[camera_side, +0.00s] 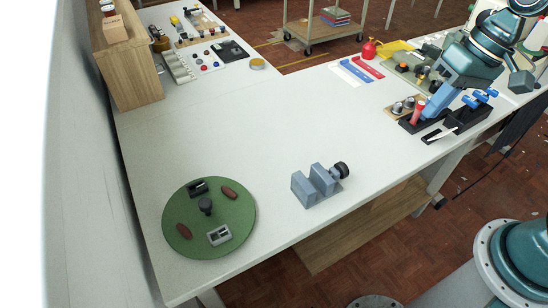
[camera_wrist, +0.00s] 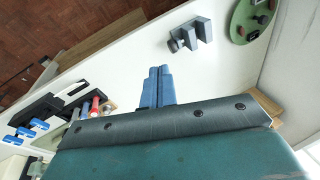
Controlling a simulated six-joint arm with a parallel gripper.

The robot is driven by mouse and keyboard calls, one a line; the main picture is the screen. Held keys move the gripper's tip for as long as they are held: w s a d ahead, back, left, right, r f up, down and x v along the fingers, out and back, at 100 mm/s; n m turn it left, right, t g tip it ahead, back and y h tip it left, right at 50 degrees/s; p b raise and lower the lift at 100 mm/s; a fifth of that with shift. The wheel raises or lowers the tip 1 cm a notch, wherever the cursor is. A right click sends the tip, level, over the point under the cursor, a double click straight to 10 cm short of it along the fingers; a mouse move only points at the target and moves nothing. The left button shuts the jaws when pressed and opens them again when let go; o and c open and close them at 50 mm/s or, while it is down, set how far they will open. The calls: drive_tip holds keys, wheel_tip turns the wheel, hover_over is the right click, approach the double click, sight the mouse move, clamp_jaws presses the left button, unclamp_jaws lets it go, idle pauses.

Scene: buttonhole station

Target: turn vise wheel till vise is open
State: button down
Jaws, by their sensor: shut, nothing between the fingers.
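The grey-blue vise (camera_side: 318,187) stands near the front edge of the white table, right of the green round plate. Two upright blocks show with a gap between them. Its dark round wheel (camera_side: 341,170) is on the right side. In the wrist view the vise (camera_wrist: 202,30) is at the upper middle, with the wheel (camera_wrist: 174,45) on its left. My gripper (camera_side: 432,113) is over the right part of the table, well away from the vise. In the wrist view its blue fingers (camera_wrist: 159,70) are together and empty, pointing up toward the vise.
A green round plate (camera_side: 208,240) with several small parts lies left of the vise. Black trays (camera_side: 465,121) with tools and a red cylinder (camera_side: 418,108) are near my gripper. A wooden box (camera_side: 135,73) stands at the back left. The middle of the table is clear.

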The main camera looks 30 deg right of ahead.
drive_tip(key=w+f+m+g+y, duration=0.25)
drive_tip(key=w+f, duration=0.25)
drive_tip(key=f, duration=0.3)
drive_tip(key=m+y, duration=0.6)
drive_tip(key=y, duration=0.1)
approach(341, 170)
drive_tip(key=s, duration=0.1)
drive_tip(key=s+d, duration=0.1)
drive_tip(key=shift+s+d+r+n+t, duration=0.1)
drive_tip(key=shift+s+r+n+t, duration=0.15)
drive_tip(key=shift+s+t, duration=0.15)
drive_tip(key=shift+s+d+f+m+t+y, duration=0.15)
drive_tip(key=shift+f+m+t+y, duration=0.25)
drive_tip(key=shift+f+m+y, duration=0.5)
drive_tip(key=shift+w+d+f+m+t+y, duration=0.15)
drive_tip(key=shift+f+m+t+y, duration=0.25)
drive_tip(key=shift+f+m, duration=0.5)
drive_tip(key=shift+s+f, duration=0.1)
drive_tip(key=shift+f, duration=0.05)
drive_tip(key=shift+a, duration=0.1)
drive_tip(key=shift+a, duration=3.4)
drive_tip(key=shift+f, duration=0.1)
drive_tip(key=shift+w+r, duration=0.55)
drive_tip(key=shift+w, duration=0.25)
